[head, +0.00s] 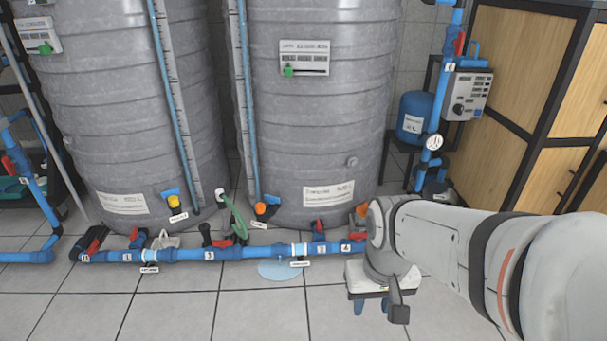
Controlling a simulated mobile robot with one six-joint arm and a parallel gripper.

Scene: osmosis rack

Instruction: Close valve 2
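A blue pipe (185,255) runs along the floor in front of the two grey tanks. It bears several valves: one with a red and black lever (93,241) at the left end, one with a red handle (135,237), one with a black handle (206,235) and another with a red handle (318,227). Small number tags sit on the pipe, but I cannot read surely which is valve 2. My wrist hides the pipe's right end.
A left tank (110,110) and a right tank (315,120) stand behind the pipe. A puddle (280,270) lies under it. A gauge (434,142) and a control box (468,95) are at the right, beside wooden cabinets (520,70). The front tiled floor is clear.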

